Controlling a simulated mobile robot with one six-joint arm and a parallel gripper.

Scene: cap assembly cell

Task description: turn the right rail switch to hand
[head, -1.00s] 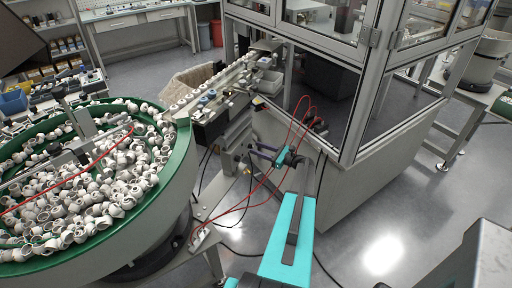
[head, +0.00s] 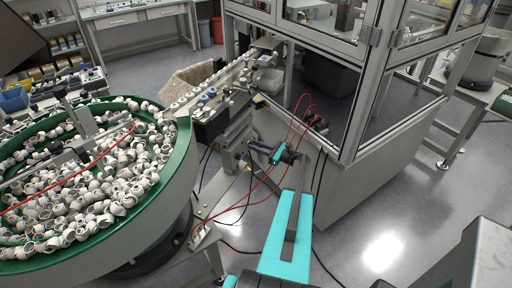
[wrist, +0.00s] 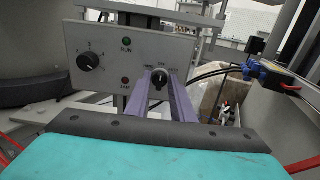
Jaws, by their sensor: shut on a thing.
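In the wrist view a grey control panel (wrist: 105,62) faces me. A black switch knob (wrist: 158,77) sits at its lower right, with small position labels above it. My gripper (wrist: 160,84) has its two purple fingers on either side of this knob, shut on it. The fingers hide the knob's sides, and I cannot tell which label it points to. In the head view my gripper (head: 252,147) reaches left toward the end of the rail (head: 227,88); the knob is not discernible there.
The panel also has a black dial (wrist: 88,61), a green lamp (wrist: 126,42) and a red lamp (wrist: 126,80). A green-rimmed bowl (head: 183,165) of white caps stands at left. A glazed machine enclosure (head: 345,130) stands at right. Red cables loop around my arm.

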